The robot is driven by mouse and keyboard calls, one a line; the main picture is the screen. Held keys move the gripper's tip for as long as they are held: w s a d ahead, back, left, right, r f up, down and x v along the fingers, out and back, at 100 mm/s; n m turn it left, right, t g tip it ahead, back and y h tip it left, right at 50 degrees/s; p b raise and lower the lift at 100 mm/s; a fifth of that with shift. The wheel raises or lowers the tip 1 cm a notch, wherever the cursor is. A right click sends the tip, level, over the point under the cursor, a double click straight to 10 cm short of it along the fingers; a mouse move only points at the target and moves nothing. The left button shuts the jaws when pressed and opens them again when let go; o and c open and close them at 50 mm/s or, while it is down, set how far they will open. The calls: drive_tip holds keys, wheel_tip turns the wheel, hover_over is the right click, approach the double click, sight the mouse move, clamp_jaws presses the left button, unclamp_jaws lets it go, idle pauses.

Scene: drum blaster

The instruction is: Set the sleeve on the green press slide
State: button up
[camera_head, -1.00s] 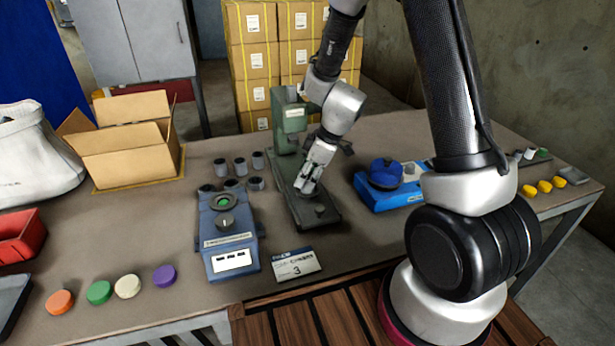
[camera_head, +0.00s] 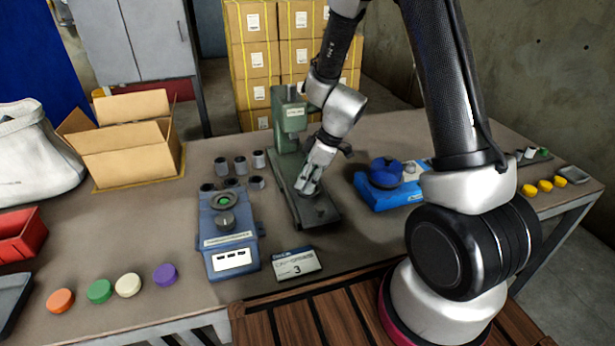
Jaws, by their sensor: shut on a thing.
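The green press (camera_head: 290,115) stands at the middle of the table, with its long flat base (camera_head: 318,217) reaching toward the front. My gripper (camera_head: 309,188) is over the front half of this base, pointing down, with its fingers shut on a small grey piece, likely the sleeve (camera_head: 308,187). The piece is mostly hidden by the fingers. I cannot tell whether it touches the slide. Several similar dark grey sleeves (camera_head: 240,165) stand upright in a group to the left of the press.
A blue fixture (camera_head: 390,183) is to the right. Coloured discs (camera_head: 128,286) lie at the front left. An open cardboard box (camera_head: 125,145) is behind.

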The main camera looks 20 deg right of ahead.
drive_tip(key=shift+f, duration=0.1)
drive_tip(key=o, duration=0.9)
drive_tip(key=v, duration=1.1)
idle(0.3)
